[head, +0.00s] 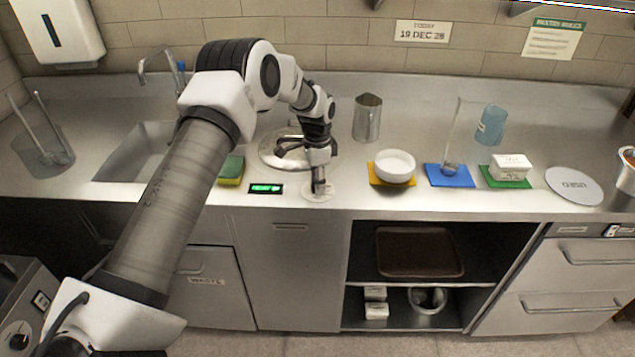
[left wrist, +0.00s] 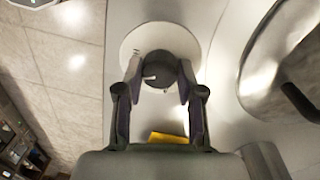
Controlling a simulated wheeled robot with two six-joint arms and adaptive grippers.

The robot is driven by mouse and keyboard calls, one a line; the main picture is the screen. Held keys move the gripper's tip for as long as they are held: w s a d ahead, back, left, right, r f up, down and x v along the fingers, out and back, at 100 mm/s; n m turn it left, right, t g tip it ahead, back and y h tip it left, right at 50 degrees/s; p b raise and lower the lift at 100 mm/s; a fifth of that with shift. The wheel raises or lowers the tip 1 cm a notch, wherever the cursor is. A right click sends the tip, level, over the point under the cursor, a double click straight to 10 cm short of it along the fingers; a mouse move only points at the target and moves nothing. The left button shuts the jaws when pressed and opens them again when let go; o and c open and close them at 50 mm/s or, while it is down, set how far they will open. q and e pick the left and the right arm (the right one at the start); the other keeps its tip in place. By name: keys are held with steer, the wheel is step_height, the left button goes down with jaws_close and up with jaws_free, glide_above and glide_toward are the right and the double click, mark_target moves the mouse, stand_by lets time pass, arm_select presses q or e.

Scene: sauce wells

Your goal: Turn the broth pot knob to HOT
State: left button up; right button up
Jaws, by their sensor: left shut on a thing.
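The dark round knob (left wrist: 158,68) sits on a pale dial disc (head: 317,196) at the counter's front edge. A light pointer line shows on the knob; the dial's lettering is too small or covered to read. My left gripper (head: 320,188) points down at the dial, and in the left wrist view its fingers (left wrist: 157,80) are shut on the knob from both sides. The broth pot's round metal lid (head: 272,160) is behind the dial, partly hidden by my arm; it also shows in the left wrist view (left wrist: 252,85). My right gripper is out of view.
A green-lit display (head: 265,188) and a yellow-green sponge (head: 231,172) are left of the dial. To the right stand a metal jug (head: 367,118), a white bowl (head: 395,165) on a yellow mat, and blue (head: 450,181) and green mats with items. The sink (head: 130,160) is left.

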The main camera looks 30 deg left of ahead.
arm_select(q)
steer(key=m, duration=0.5)
steer(key=shift+s+d+f, duration=0.1)
steer(key=shift+s+f, duration=0.05)
steer(key=shift+f, duration=0.05)
stand_by(0.5)
steer(key=o, duration=1.1)
steer(key=shift+o, duration=0.2)
steer(key=shift+r, duration=0.15)
steer(key=shift+w+r, duration=0.2)
steer(key=shift+r, duration=0.05)
step_height(320, 180, up, 11)
steer(key=shift+w+r, duration=0.15)
steer(key=shift+w, duration=0.15)
